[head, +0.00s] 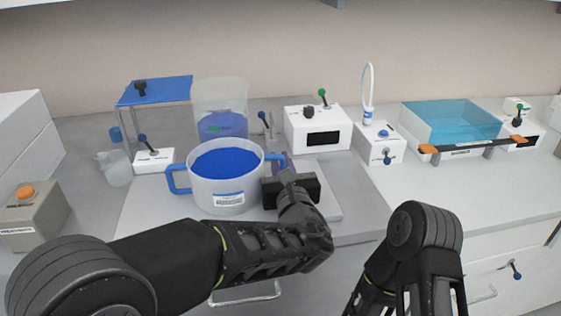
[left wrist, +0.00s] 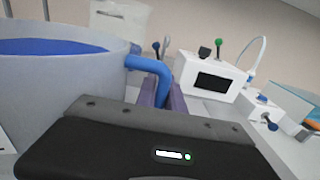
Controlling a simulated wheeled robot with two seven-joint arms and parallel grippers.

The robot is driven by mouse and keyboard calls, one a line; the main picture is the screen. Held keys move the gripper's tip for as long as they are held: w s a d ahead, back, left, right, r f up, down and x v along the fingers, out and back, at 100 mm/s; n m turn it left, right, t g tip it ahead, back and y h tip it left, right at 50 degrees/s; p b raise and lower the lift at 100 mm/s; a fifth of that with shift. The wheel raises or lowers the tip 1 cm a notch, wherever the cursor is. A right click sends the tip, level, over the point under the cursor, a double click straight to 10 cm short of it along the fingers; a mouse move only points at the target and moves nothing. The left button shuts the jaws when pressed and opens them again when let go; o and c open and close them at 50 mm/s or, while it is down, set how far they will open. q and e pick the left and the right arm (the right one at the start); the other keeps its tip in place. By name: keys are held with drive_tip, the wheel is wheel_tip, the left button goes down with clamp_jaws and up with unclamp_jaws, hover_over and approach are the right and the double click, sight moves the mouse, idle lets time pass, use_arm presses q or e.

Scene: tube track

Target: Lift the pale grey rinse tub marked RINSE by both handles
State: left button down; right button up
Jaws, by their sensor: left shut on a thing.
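The pale grey round tub (head: 208,198) stands on a light board, with deep blue contents and two blue handles. Its label is too small to read. The left-side handle (head: 178,180) is free. My left gripper (head: 281,160) reaches across to the right-side handle. In the left wrist view, the purple fingers (left wrist: 170,98) are shut on this blue handle (left wrist: 150,66), and the tub wall (left wrist: 60,95) is close on the left. My right arm shows at lower right in the head view, but its gripper is out of view.
A clear container (head: 222,95) with blue liquid and a blue-topped stand (head: 155,92) are behind the tub. A white box (head: 318,130) stands behind right. A clear bath (head: 452,118) with orange end grips is far right. A grey box (head: 35,215) with an orange button is left.

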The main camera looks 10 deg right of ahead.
idle(0.9)
use_arm(q)
drive_tip(key=c, duration=1.4)
unclamp_jaws()
drive_tip(key=shift+o, duration=0.2)
drive_tip(key=shift+s, duration=0.1)
drive_tip(key=s, duration=0.7)
drive_tip(key=shift+s, duration=0.3)
